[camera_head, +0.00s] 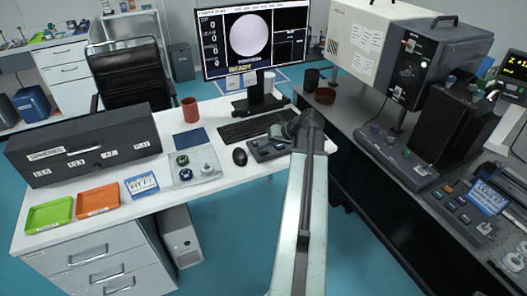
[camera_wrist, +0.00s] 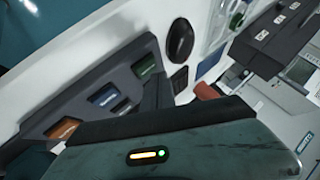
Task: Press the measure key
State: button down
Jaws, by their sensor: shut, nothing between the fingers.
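A dark key pad (camera_head: 262,149) lies on the white table between the mouse and my gripper. In the wrist view the key pad (camera_wrist: 82,112) carries an orange key (camera_wrist: 63,128), a blue key (camera_wrist: 104,95) and a green key (camera_wrist: 144,67). Their labels are too small to read, so I cannot tell which is the measure key. My gripper (camera_head: 299,124) is shut and empty at the pad's right end in the head view. It hides part of the pad, and I cannot tell whether it touches a key. My gripper's housing covers the lower wrist view.
The black mouse (camera_head: 240,156) and keyboard (camera_head: 252,126) lie beside the pad. The monitor (camera_head: 252,43) reads READY. A clear tray (camera_head: 200,178) with round optics sits left. A dark bench (camera_head: 375,150) with instruments stands right across a floor gap.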

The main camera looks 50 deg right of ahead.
aim_at(265, 151)
jog(key=shift+f, duration=0.3)
jog(key=shift+f+b, duration=0.45)
jog(key=shift+b, duration=0.15)
jog(key=shift+r, duration=0.1)
dwell(0.5)
jog(key=shift+r+p, duration=0.8)
jog(key=shift+p, duration=0.1)
notch_tip(265, 151, up, 5)
jog(key=p, duration=0.5)
jog(key=shift+r, duration=0.1)
